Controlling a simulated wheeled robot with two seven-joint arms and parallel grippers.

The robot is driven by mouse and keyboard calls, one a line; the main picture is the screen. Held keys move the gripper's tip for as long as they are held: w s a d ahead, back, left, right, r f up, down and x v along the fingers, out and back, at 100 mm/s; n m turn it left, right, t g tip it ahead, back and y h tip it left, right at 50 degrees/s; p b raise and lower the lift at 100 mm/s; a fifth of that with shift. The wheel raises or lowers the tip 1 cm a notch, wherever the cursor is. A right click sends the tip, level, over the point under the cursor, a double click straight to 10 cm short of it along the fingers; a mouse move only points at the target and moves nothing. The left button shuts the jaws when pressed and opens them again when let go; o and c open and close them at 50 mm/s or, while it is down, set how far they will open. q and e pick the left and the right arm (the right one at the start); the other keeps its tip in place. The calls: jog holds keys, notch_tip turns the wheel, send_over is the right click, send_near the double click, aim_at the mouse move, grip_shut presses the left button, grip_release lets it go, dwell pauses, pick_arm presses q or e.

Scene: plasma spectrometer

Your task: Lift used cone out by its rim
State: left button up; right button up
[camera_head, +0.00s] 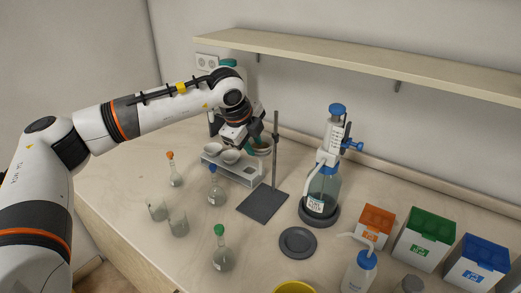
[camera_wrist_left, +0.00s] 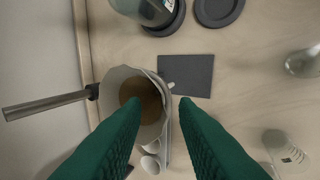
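The used cone (camera_wrist_left: 138,88) is pale with a brown inside, and sits in a pale funnel at the ring of the stand. In the head view its rim (camera_head: 262,149) shows only partly, behind my left gripper (camera_head: 252,136). In the left wrist view, the two green fingers of my left gripper (camera_wrist_left: 159,103) are apart. The left fingertip overlaps the cone's opening and the right one lies outside the rim, so the near rim shows between them. I cannot tell whether either finger touches it. My right gripper is in neither view.
The stand has an upright rod (camera_head: 275,145) and a dark base plate (camera_head: 262,204). A white rack (camera_head: 240,173) stands left of it. A dispenser bottle (camera_head: 323,188) stands to the right. Several flasks stand in front. A shelf (camera_head: 370,66) runs above.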

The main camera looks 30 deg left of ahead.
pick_arm(q)
grip_shut()
jog(key=shift+r, duration=0.1)
dwell(0.3)
